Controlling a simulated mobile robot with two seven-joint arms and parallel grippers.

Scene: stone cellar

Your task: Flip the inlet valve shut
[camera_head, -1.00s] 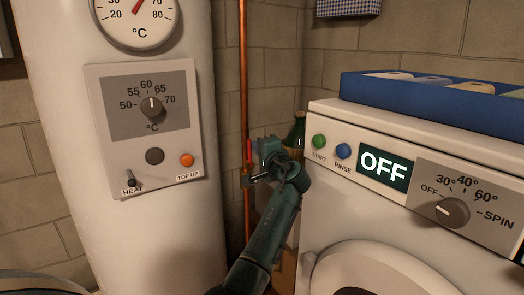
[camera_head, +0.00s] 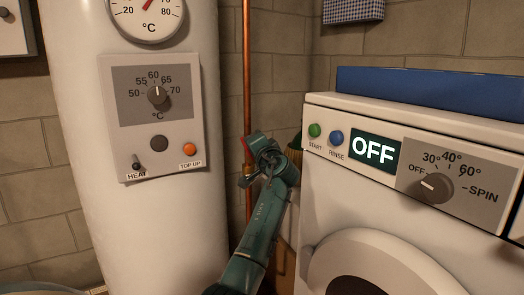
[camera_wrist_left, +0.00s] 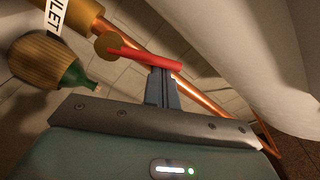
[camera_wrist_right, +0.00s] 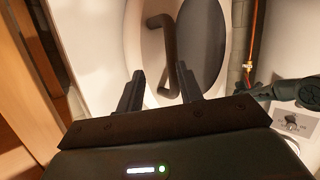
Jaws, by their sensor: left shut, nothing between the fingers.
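The inlet valve has a red lever (camera_wrist_left: 150,58) on a round brass hub (camera_wrist_left: 107,45). In the left wrist view the lever slants from the hub down to the right, at a shallow angle to the copper pipe (camera_wrist_left: 210,103). A white tag (camera_wrist_left: 55,14) ending in "LET" hangs beside it. My left gripper (camera_wrist_left: 162,72) is shut and empty, its tips at the lever's edge; I cannot tell whether they touch. In the head view my left gripper (camera_head: 262,155) hides most of the valve. My right gripper (camera_wrist_right: 160,82) is open and empty.
A white boiler with a control panel (camera_head: 156,92) stands left of the pipe (camera_head: 247,70). A washing machine (camera_head: 325,190) stands close on the right, with a blue tray (camera_head: 430,92) on top. A green bottle in a wicker jacket (camera_wrist_left: 40,62) is beside the valve.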

